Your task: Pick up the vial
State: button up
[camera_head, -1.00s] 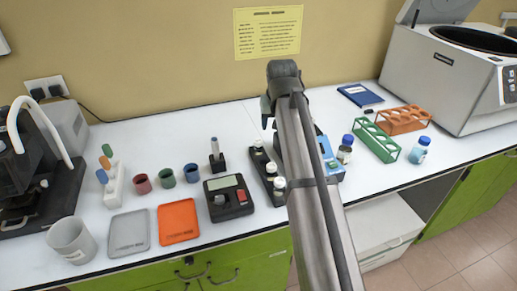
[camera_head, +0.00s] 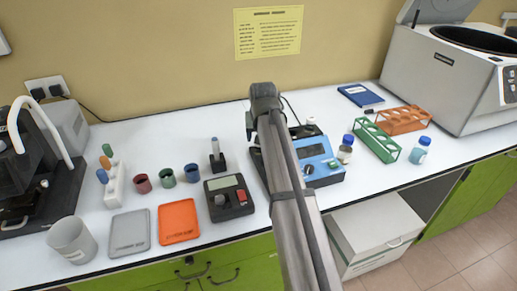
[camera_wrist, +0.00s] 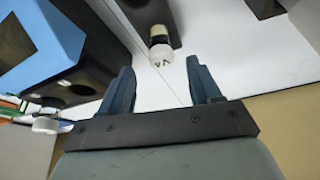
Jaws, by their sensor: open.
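A vial (camera_wrist: 161,48) with a white cap and dark marks on it shows in the wrist view, at the end of a black holder (camera_wrist: 143,12). My gripper (camera_wrist: 162,84) is open, with its two blue-grey fingers apart and nothing between them. The vial lies beyond the fingertips, roughly in line with the gap. In the head view my gripper (camera_head: 251,124) is over the bench, left of the blue device. My arm hides most of the black holder and its vials there.
The blue device (camera_head: 318,160) stands close to the right of my arm, and it fills the left of the wrist view (camera_wrist: 40,45). A dark meter (camera_head: 229,196) is at the left front. A green rack (camera_head: 377,141) and a blue-capped bottle (camera_head: 345,149) stand to the right.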

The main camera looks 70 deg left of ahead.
jog(key=shift+s+x, duration=0.2)
jog(key=shift+x, duration=2.4)
jog(key=shift+c, duration=0.2)
jog(key=c, duration=1.1)
notch_tip(320, 180, up, 9)
jog(key=shift+w+r, duration=0.1)
jog(key=shift+w+d+r, duration=0.3)
jog(key=shift+w+r, duration=0.55)
jog(key=shift+w, duration=1.05)
jog(key=shift+w+d+r, duration=0.3)
jog(key=shift+w+r, duration=0.6)
jog(key=shift+w, duration=1)
jog(key=shift+w+d+r, duration=0.25)
jog(key=shift+w+r, duration=0.6)
jog(key=shift+w, duration=1.05)
